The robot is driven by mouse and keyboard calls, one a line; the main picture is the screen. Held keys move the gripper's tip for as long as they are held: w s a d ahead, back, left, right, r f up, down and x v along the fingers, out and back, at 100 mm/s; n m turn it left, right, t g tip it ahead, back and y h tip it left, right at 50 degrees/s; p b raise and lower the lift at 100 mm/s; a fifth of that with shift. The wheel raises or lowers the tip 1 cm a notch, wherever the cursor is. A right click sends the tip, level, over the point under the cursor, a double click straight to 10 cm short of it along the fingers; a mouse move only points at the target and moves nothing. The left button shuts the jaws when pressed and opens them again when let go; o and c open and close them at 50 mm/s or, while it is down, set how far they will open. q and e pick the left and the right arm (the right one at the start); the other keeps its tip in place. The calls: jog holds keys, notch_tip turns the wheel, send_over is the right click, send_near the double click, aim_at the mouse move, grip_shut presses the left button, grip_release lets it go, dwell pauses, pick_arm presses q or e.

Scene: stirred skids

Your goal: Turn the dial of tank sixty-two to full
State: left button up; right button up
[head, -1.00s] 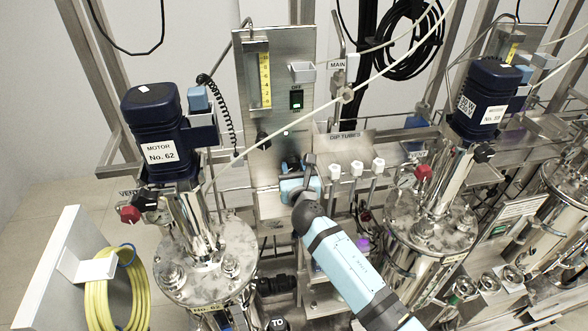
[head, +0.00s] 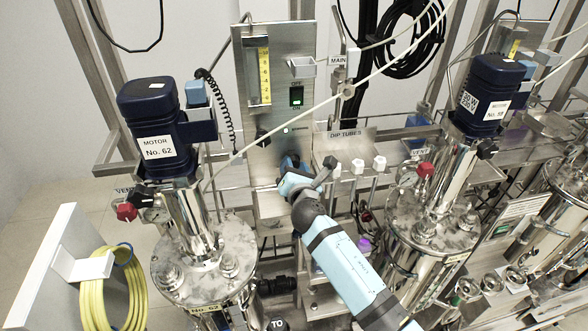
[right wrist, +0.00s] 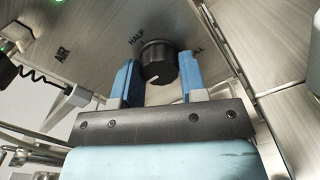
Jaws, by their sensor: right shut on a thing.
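Tank sixty-two (head: 205,262) is the steel vessel at left, with a "No. 62" plate at its front and the blue motor (head: 155,130) labelled No. 62 above it. A steel panel (head: 275,60) stands to its right. My right gripper (head: 288,163) is at the panel's lower part. In the right wrist view, its blue fingers are shut on a round black dial (right wrist: 160,63), one on each side. A white mark shows low on the dial's face. The label HALF (right wrist: 137,37) is at upper left, and a partly hidden label ending in "LL" is at right. My left gripper is not in view.
The panel also bears a yellow scale (head: 264,72), a green-lit switch (head: 296,96) and a separate black knob (head: 262,138). A yellow hose (head: 103,290) hangs at lower left.

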jog(key=shift+m, duration=0.4)
jog(key=o, duration=0.9)
jog(key=s+d, duration=0.1)
jog(key=s, duration=0.8)
jog(key=s+d+b, duration=0.1)
jog(key=s, duration=0.3)
jog(key=shift+s+d, duration=0.3)
jog(key=shift+d, duration=0.05)
jog(key=shift+o, duration=0.2)
